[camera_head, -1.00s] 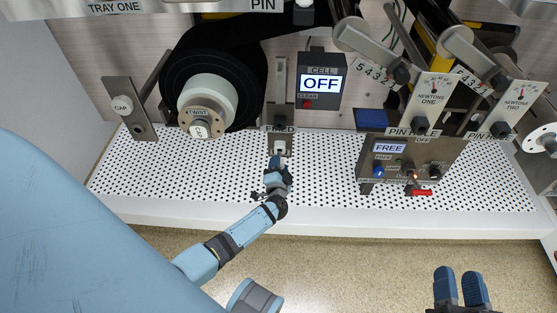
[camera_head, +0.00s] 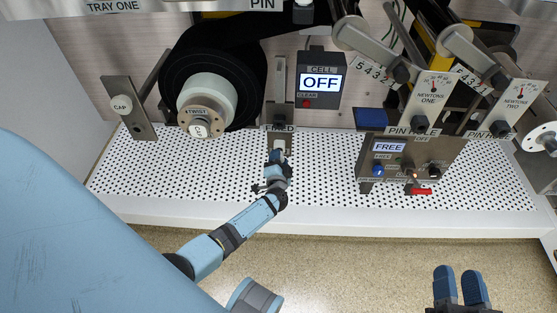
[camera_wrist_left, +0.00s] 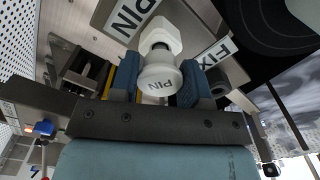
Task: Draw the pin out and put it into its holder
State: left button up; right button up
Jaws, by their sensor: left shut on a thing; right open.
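The pin shows in the left wrist view as a round white knob (camera_wrist_left: 158,82) marked PIN, with a white hexagonal part behind it. My left gripper (camera_head: 278,157) is shut on the knob, one blue finger on each side, at the foot of the upright metal post (camera_head: 281,92) with the FIXED label. In the head view the fingers mostly hide the pin. I cannot tell how deep the pin sits. A PIN label (camera_wrist_left: 130,14) shows behind the knob. My right gripper (camera_head: 461,287) is open and empty at the lower right, over the floor.
Right of the post are a CELL box (camera_head: 321,82) reading OFF and a control box (camera_head: 408,160) reading FREE. The perforated white deck (camera_head: 320,185) is mostly clear.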

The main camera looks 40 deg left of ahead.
pick_arm(q)
jog(key=shift+w+a, duration=0.3)
jog(key=shift+w, duration=0.15)
jog(key=o, duration=1.1)
pick_arm(e)
jog(key=shift+f, duration=0.1)
